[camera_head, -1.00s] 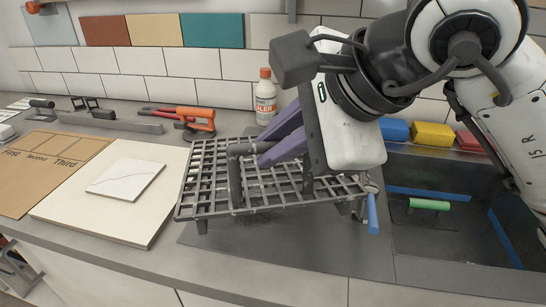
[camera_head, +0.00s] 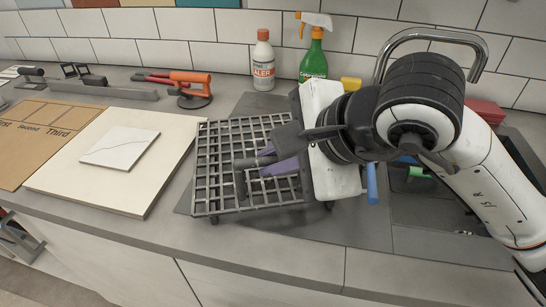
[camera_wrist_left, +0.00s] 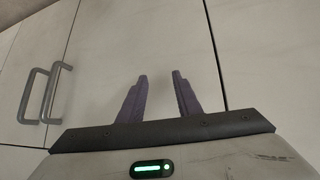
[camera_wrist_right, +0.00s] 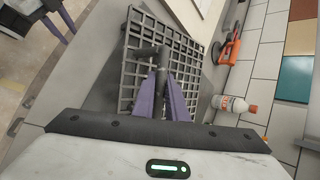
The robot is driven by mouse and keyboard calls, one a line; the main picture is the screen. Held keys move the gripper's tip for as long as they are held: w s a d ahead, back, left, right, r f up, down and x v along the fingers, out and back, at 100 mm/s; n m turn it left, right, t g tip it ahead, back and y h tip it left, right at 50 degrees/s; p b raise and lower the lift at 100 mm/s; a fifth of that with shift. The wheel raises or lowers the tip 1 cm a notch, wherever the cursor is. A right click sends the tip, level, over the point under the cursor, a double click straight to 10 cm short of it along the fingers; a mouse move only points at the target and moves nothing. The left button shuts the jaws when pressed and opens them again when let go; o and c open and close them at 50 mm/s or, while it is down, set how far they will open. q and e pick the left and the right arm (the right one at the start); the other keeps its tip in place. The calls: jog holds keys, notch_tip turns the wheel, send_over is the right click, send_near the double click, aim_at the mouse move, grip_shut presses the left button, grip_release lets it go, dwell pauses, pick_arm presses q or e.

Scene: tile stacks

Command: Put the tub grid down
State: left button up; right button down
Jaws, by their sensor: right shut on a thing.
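The tub grid (camera_head: 210,165) is a dark grey lattice with short feet and a raised bar handle (camera_head: 241,181). It is over the dark mat at the middle of the counter in the head view, and shows in the right wrist view (camera_wrist_right: 133,64). My right gripper (camera_head: 264,168) is shut on the handle, its purple fingers on either side of the bar in the right wrist view (camera_wrist_right: 160,95). I cannot tell whether all the feet touch the surface. My left gripper (camera_wrist_left: 160,80) is open and empty, facing pale cabinet doors.
A pale board (camera_head: 165,188) with a white tile (camera_head: 120,148) lies left of the grid. A white bottle (camera_head: 263,62), a green spray bottle (camera_head: 314,58) and an orange-handled tool (camera_head: 190,90) stand behind. The sink (camera_head: 440,215) with a blue-handled tool (camera_head: 371,183) is at right.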

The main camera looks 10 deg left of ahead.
jog(key=c, duration=1.8)
grip_release()
jog(key=shift+f, duration=0.1)
jog(key=shift+o, duration=0.2)
jog(key=v, duration=1.2)
jog(key=shift+b, duration=0.45)
